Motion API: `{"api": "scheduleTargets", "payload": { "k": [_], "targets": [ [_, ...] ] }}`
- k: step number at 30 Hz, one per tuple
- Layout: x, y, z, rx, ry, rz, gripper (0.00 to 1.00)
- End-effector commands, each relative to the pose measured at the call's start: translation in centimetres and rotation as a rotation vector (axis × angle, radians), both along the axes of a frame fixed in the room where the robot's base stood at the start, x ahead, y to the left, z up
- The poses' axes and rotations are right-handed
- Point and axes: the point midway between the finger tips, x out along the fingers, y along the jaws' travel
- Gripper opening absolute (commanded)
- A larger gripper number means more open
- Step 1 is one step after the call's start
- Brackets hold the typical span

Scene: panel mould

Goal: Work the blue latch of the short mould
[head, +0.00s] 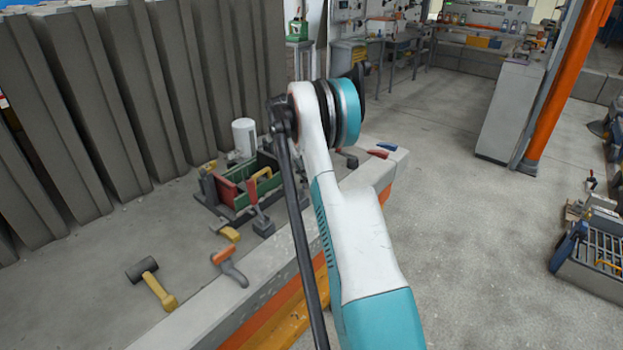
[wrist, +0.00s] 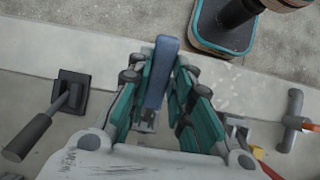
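The blue latch (wrist: 161,72) shows in the wrist view as an upright blue bar between the teal and black fingers. My gripper (wrist: 160,66) has one finger on each side of it. The fingers are drawn in close and look shut on the bar. The short mould (head: 396,158) is pale concrete-grey at its end, with an orange side, and runs along the near edge of the bed in the head view. My arm hides part of it. My gripper is hidden in the head view.
A green and red toolbox (head: 250,183), a white cylinder (head: 244,136) and a yellow-handled mallet (head: 155,285) lie on the bed. Dark grey panels (head: 130,90) stand behind. The wrist view shows a black-handled float (wrist: 72,92) at left.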

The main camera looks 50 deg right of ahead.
Motion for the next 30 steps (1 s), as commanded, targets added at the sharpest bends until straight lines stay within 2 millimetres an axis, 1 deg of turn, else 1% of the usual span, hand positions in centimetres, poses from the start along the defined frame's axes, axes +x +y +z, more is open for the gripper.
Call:
{"api": "scheduleTargets", "payload": {
  "k": [1, 2, 3, 11, 14, 17, 24, 30],
  "targets": [
    [0.1, -0.1, 0.0, -0.002, -0.002, 0.001, 0.31],
    [0.1, 0.0, 0.1, -0.002, -0.002, 0.001, 0.38],
    [0.1, 0.0, 0.0, -0.002, -0.002, 0.001, 0.4],
    [0.0, 0.0, 0.0, -0.001, -0.001, 0.001, 0.4],
    [0.2, 0.0, 0.3, -0.001, -0.001, 0.001, 0.4],
    [0.8, 0.1, 1.3, -0.002, -0.002, 0.001, 0.4],
    [2.9, 0.3, 4.6, -0.002, -0.006, 0.003, 0.4],
    [3.8, 0.3, 6.1, -0.003, -0.008, 0.004, 0.4]
  ]
}}
